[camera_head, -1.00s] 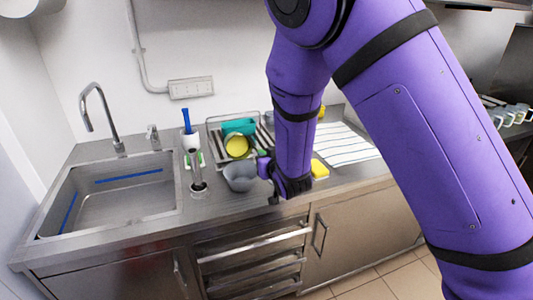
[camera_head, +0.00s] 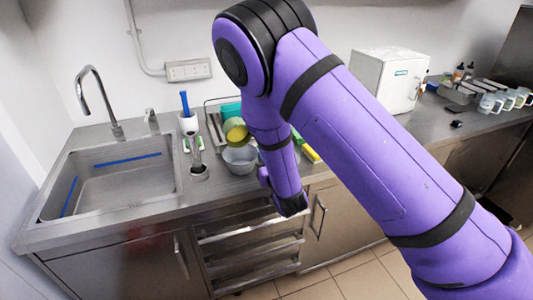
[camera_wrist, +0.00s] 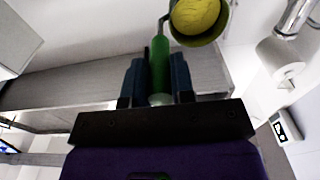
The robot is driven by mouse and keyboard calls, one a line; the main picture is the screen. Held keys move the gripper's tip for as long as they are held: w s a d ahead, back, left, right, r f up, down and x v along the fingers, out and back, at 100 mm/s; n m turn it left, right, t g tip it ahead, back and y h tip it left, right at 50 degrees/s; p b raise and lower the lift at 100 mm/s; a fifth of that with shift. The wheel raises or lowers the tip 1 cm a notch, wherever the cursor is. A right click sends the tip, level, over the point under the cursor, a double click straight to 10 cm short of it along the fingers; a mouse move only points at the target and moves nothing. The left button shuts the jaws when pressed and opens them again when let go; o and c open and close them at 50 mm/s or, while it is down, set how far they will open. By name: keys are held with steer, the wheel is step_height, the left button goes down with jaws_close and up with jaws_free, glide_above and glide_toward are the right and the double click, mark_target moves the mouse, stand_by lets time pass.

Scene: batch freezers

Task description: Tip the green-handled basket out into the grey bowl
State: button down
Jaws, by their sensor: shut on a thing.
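The green-handled basket shows in the wrist view as a round olive-green rim (camera_wrist: 171,28) around a yellow mass. Its green handle (camera_wrist: 160,52) runs down between my gripper's two blue fingers (camera_wrist: 159,74), which are shut on it. In the head view the basket (camera_head: 236,131) is a tilted yellow-green round shape just above the back edge of the grey bowl (camera_head: 240,162). The bowl stands upright on the steel counter; its inside is mostly hidden. My arm hides the gripper's fingers in the head view.
A sink (camera_head: 110,190) is at the left, with a blue-handled brush (camera_head: 186,105) in a white holder beside it. A teal item (camera_head: 231,110) sits in the rack behind the bowl. A yellow sponge (camera_head: 311,153) and a white box (camera_head: 388,78) are to the right.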

steer(key=shift+w+f+t+y, duration=0.15)
steer(key=shift+f+t+y, duration=0.15)
steer(key=shift+f+t, duration=1)
steer(key=shift+a, duration=0.1)
